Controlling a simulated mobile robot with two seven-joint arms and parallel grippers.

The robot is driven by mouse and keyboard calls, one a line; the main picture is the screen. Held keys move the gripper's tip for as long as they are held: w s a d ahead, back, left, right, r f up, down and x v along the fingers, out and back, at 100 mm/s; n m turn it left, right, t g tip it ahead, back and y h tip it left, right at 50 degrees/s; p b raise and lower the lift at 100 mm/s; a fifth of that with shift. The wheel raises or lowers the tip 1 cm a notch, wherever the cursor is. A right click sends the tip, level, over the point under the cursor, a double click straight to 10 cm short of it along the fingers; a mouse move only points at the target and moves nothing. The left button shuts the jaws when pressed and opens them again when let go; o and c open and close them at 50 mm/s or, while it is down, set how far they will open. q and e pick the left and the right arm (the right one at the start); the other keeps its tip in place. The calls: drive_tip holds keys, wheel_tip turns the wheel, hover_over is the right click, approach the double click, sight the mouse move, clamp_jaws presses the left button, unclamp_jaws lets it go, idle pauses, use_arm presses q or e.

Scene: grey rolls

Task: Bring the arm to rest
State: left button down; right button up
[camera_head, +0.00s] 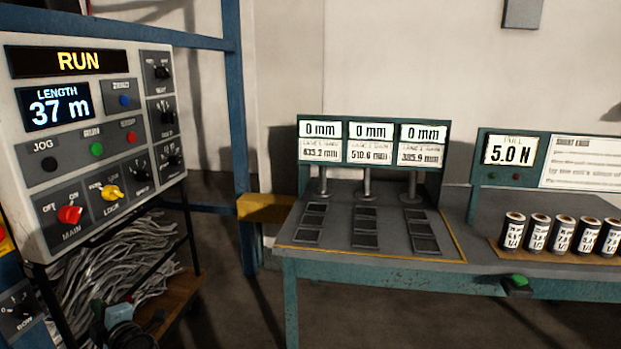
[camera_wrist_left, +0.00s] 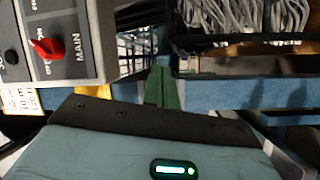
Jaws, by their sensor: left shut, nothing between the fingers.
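My left gripper (camera_wrist_left: 161,85) shows in the wrist view as green fingers closed together with nothing between them. In the head view, part of my left arm and gripper (camera_head: 122,325) shows at the lower left, below the control panel (camera_head: 30,190) and apart from it. The fingertips are hard to make out there. In the wrist view the panel's red MAIN knob (camera_wrist_left: 47,48) is at the upper left, clear of the fingers. My right gripper is in neither view.
The panel reads RUN and 37 m. Grey strands (camera_head: 120,265) lie on a rack beneath it. A bench (camera_head: 375,270) at the centre carries three gauges reading 0 mm. Several labelled dark rolls (camera_head: 562,234) stand at the right, by a 5.0 N display (camera_head: 511,150).

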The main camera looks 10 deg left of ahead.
use_arm(q)
drive_tip(key=w+d+r+m+t+h, duration=0.65)
drive_tip(key=d+m+t, duration=0.25)
drive_tip(key=m+t, duration=0.35)
drive_tip(key=w+d+f+m+g+h, duration=0.35)
drive_tip(key=d+f+m+h, duration=0.55)
drive_tip(key=m, duration=0.6)
drive_tip(key=a+f+m+g, duration=0.2)
drive_tip(key=a+f+g, duration=0.1)
drive_tip(key=s+d+f+g+h, duration=0.1)
drive_tip(key=s+d+f, duration=0.3)
drive_tip(key=s+f, duration=0.35)
drive_tip(key=s+d+f+g, duration=0.1)
drive_tip(key=s+d+f, duration=0.3)
drive_tip(key=s+f, duration=0.35)
drive_tip(key=s+d+f+g, duration=0.1)
drive_tip(key=s+d+f, duration=0.1)
drive_tip(key=s, duration=0.8)
drive_tip(key=s+d+f+g+h, duration=0.1)
drive_tip(key=s+d, duration=0.4)
drive_tip(key=s, duration=0.5)
drive_tip(key=s+d+f+g+h, duration=0.1)
drive_tip(key=s+d+f+g, duration=0.1)
drive_tip(key=s, duration=0.9)
drive_tip(key=shift+d+f+n, duration=0.35)
drive_tip(key=shift+d, duration=0.45)
